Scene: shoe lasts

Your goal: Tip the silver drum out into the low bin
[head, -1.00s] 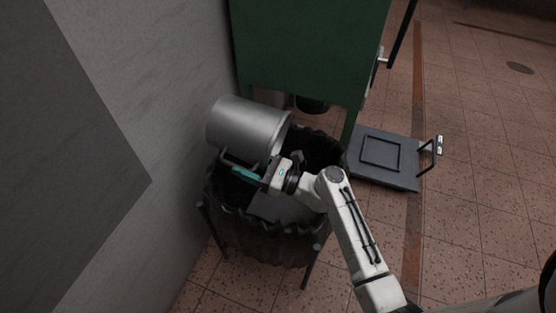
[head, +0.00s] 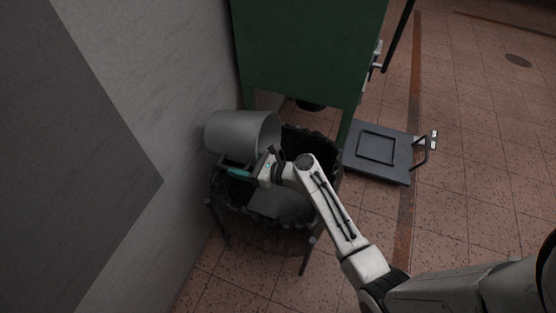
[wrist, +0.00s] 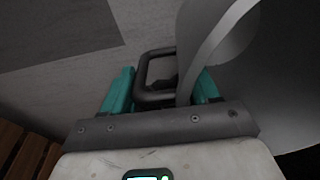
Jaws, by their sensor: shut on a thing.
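The silver drum (head: 238,134) lies tipped on its side above the left back rim of the low bin, with one end toward the right. The low bin (head: 265,238) is black-lined, with an open top and dark legs. My gripper (head: 247,172) is at the drum's near side, over the bin's left part. In the wrist view, the teal fingers of my gripper (wrist: 162,90) are on either side of the drum's dark handle (wrist: 153,77), shut on it. The drum's curved grey wall (wrist: 250,75) fills the right of that view. The inside of the drum is hidden.
A grey shape (head: 282,204) shows inside the bin. A green cabinet (head: 305,50) stands behind. A flat dark trolley (head: 375,152) with a handle is on the floor to the right. A grey wall (head: 165,90) is close on the left.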

